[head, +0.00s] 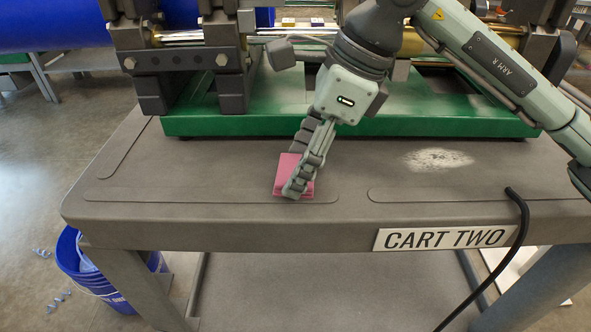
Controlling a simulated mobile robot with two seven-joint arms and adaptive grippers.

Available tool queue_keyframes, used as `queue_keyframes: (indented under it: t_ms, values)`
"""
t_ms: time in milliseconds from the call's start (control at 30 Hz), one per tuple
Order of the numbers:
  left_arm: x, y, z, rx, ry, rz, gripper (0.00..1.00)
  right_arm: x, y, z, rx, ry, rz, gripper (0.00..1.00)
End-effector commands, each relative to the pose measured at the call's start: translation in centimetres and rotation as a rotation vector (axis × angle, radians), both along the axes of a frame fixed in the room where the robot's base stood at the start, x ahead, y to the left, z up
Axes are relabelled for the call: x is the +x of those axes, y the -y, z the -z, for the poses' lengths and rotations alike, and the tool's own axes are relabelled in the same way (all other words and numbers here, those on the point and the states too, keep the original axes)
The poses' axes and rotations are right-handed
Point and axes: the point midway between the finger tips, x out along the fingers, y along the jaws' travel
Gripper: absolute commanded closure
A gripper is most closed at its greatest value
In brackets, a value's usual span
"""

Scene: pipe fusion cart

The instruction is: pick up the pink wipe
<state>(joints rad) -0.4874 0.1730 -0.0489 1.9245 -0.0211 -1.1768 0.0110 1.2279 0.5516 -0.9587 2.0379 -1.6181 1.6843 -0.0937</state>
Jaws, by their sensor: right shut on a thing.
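The pink wipe (283,178) is a small folded pink piece near the front edge of the grey cart top (130,198), left of centre in the head view. My right gripper (298,190) reaches down onto it from above, with its fingers shut on the wipe. I cannot tell whether the wipe is clear of the cart top. My left gripper is not in view.
A green base with a pipe fusion machine (220,122) stands behind the wipe. A pale powdery patch (438,159) lies to the right. A black cable (518,235) hangs over the front edge by the CART TWO sign (445,238). A blue bucket (95,280) stands on the floor.

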Motion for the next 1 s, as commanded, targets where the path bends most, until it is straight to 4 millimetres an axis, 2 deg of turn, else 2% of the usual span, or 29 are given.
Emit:
queue_keyframes:
  t_ms: [267,367,533,800,1000]
  values:
    - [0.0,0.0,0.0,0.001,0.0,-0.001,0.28,0.1,0.0,-0.5,0.001,0.002,0.001,0.51]
    - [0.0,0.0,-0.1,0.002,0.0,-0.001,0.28,0.1,0.0,-1.4,0.001,0.003,0.0,0.51]
    - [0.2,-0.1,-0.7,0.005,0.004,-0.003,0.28,0.1,0.0,-4.4,0.002,0.006,0.0,0.51]
    - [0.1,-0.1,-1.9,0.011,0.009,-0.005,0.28,-0.1,-6.5,-7.9,0.001,0.003,-0.005,0.51]
    - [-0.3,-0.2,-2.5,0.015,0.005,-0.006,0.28,-0.1,-9.9,-9.9,0.0,0.002,-0.001,0.51]
